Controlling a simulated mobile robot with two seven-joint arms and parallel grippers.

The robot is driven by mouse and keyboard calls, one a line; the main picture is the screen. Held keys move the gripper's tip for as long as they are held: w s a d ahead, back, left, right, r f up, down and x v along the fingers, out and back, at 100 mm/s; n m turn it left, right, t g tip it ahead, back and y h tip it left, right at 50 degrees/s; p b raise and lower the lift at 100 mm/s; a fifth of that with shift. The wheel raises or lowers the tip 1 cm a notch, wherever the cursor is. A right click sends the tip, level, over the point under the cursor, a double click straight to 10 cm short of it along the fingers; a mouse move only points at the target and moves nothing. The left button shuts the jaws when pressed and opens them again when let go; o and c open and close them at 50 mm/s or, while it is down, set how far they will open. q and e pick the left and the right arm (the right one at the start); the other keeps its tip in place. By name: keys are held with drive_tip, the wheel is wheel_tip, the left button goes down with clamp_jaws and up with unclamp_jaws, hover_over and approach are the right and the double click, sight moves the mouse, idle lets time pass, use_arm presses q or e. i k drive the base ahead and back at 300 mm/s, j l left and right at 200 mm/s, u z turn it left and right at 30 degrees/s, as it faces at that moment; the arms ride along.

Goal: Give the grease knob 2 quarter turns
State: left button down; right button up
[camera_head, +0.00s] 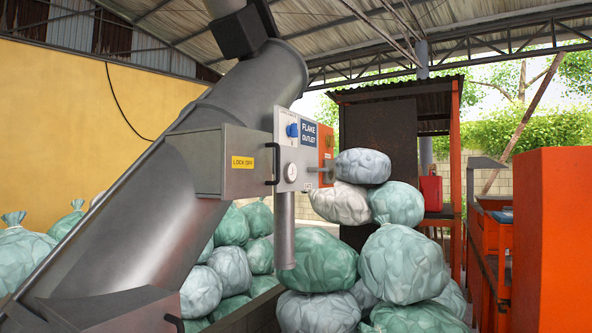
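A grey machine panel with a blue "FLAKE OUTLET" sign (310,134) stands near the middle of the view. On its front face are a blue knob (292,130) and, below it, a round white dial (291,172). The adjoining orange plate (326,146) has a small grey fitting (324,170) sticking out to the right below it. The lettering by these parts is too small to read, so I cannot tell which one is the grease knob. Neither of my grippers is in view.
A grey box marked "LOCK OFF" (224,164) with a black handle (273,164) sits left of the panel, on a large sloping grey tube (140,220). Stuffed bags (403,264) pile up below and right. An orange cabinet (552,240) stands far right.

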sight(331, 141)
drive_tip(key=i+l+u, duration=0.2)
drive_tip(key=i+l, duration=0.3)
drive_tip(key=i+l+u, duration=0.15)
drive_tip(key=i+l, duration=0.35)
drive_tip(key=i+l+u, duration=0.2)
drive_tip(key=i+l, duration=0.25)
drive_tip(key=l, duration=0.25)
